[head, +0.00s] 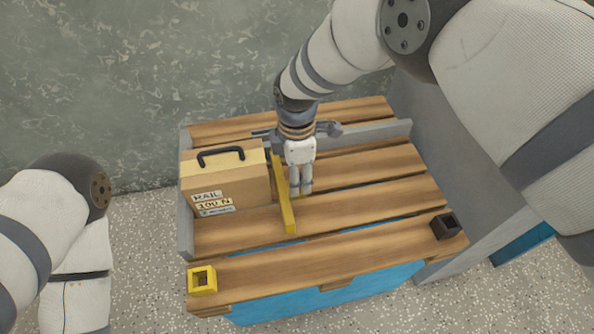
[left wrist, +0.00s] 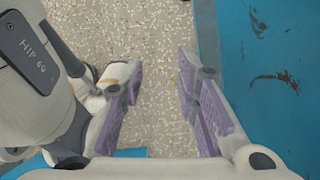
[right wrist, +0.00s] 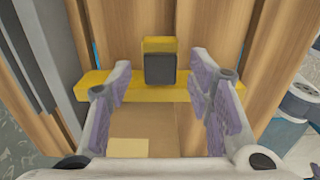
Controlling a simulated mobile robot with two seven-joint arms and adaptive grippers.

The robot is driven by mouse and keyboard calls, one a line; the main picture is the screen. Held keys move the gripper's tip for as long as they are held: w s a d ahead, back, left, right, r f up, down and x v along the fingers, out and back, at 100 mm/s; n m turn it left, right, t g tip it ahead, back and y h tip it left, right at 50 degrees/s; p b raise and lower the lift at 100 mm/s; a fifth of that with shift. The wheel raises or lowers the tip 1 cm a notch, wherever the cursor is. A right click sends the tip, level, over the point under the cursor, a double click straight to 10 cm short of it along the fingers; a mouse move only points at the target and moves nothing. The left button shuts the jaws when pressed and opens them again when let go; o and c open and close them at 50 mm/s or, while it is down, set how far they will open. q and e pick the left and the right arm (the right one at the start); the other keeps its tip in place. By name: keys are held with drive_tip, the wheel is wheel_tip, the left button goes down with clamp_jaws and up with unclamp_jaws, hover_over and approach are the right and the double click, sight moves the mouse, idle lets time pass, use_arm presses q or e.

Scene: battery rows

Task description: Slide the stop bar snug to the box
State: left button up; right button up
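The cardboard box (head: 225,185) with a black handle and labels stands at the left of the slatted wooden top. The yellow stop bar (head: 288,216) lies just right of it; whether they touch I cannot tell. In the right wrist view the bar (right wrist: 130,90) runs crosswise, with an upright yellow block with a dark face (right wrist: 160,60) at its middle. My right gripper (right wrist: 162,82) is open over the bar, a finger on either side of the block, apart from it. My left gripper (left wrist: 160,65) is open and empty over the floor, outside the head view.
A yellow square socket (head: 202,281) sits at the front left corner and a black one (head: 445,227) at the right. A grey rail (head: 375,133) runs along the back. The wooden top (head: 375,200) right of the bar is clear. A blue side (left wrist: 265,90) is beside my left gripper.

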wheel_tip(320, 180, up, 12)
idle(0.4)
